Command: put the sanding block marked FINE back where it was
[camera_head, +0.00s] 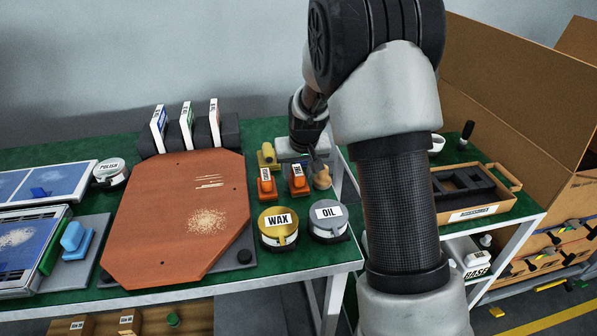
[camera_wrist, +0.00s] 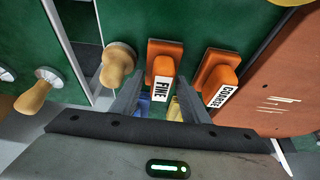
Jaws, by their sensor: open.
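The orange sanding block marked FINE (camera_head: 297,180) stands on the green table, between the block marked COARSE (camera_head: 266,186) and a wooden-knobbed tool (camera_head: 321,177). In the wrist view, FINE (camera_wrist: 162,68) is upright with its label facing my gripper, and COARSE (camera_wrist: 217,78) is to its right. My gripper (camera_wrist: 160,88) is open, its two fingers pointing at FINE, with the label seen between the tips. I cannot tell whether they touch it. In the head view my gripper (camera_head: 312,160) is just behind FINE, partly hidden by my arm.
The WAX tin (camera_head: 278,228) and OIL tin (camera_head: 328,222) stand in front of the blocks. A reddish wooden board (camera_head: 165,220) lies to the left. A yellow object (camera_head: 267,156) is behind COARSE. A side table with a wooden tray (camera_head: 478,211) is at the right.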

